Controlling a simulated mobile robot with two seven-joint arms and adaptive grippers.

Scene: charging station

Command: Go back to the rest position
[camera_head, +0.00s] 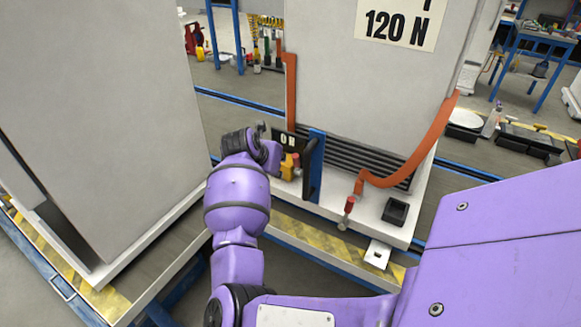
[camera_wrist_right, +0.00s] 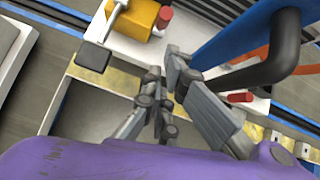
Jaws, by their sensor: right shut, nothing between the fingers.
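My right arm comes in from the right in the head view, and its purple wrist ends beside the charging station. In the right wrist view the right gripper (camera_wrist_right: 162,68) shows as grey fingers, shut and empty. They are over the station's pale base, left of the blue post (camera_wrist_right: 232,32) and its black handle (camera_wrist_right: 286,45). The blue post (camera_head: 316,160) also shows in the head view, right of the gripper. My left gripper is in neither view.
A yellow block (camera_head: 286,170) stands beside the blue post. A black square socket (camera_head: 396,211) lies on the base. A large grey cabinet (camera_head: 100,110) stands left of my arm.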

